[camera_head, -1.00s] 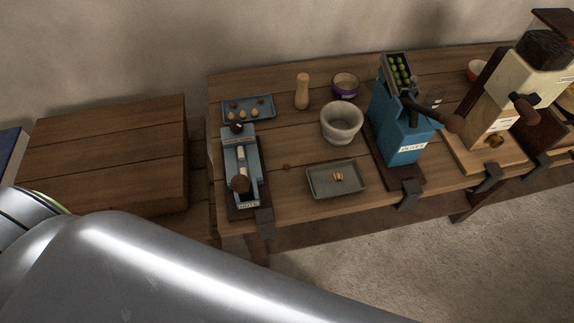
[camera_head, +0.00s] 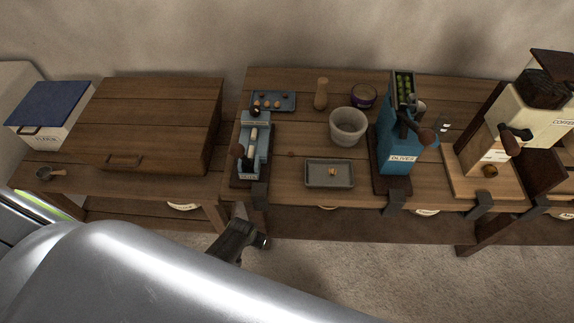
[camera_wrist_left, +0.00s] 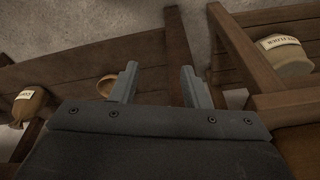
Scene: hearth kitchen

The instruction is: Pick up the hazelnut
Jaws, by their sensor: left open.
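Several small tan and brown nuts lie on a blue-grey tray (camera_head: 287,108) at the back left of the right-hand table; I cannot tell which is the hazelnut. A small tan piece (camera_head: 333,172) lies in the grey tray (camera_head: 316,184) near the front edge. A small reddish-brown bit (camera_head: 291,154) lies on the wood between the nutcracker and that tray. My left gripper (camera_head: 262,241) is below the table's front edge, apart from all of these. In the left wrist view its two fingers (camera_wrist_left: 158,84) are apart with nothing between them. My right gripper is not in view.
A blue lever nutcracker (camera_head: 255,150), a stone mortar (camera_head: 348,126), a wooden pestle (camera_head: 321,94), a purple bowl (camera_head: 363,96) and a blue olive press (camera_head: 400,145) crowd the table. A wooden chest (camera_head: 160,118) stands left. Sacks sit on lower shelves.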

